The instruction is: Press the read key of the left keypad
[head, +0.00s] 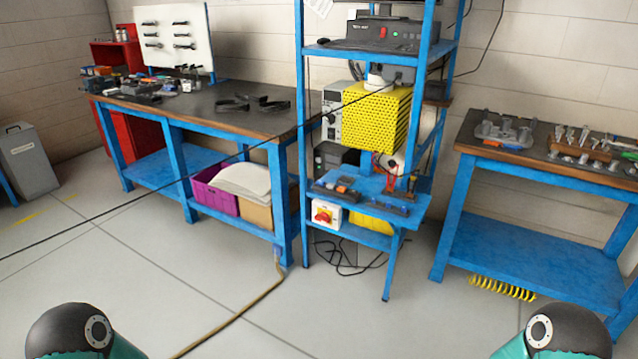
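A blue shelf stand (300,95) stands in the middle of the head view. On its low front shelf (358,183) lie two small dark units that look like keypads. The right keypad (388,204) is at the shelf's front right. Both are far off and small, so I cannot make out single keys or the read key. Only rounded dark and teal parts of my arms show at the bottom corners. Neither gripper is in view.
A workbench (215,107) with tools stands left of the stand, and a blue-framed table (560,166) with metal parts stands right. A yellow perforated box (377,118) is above the keypads. A hose (235,318) lies on the otherwise open floor in front.

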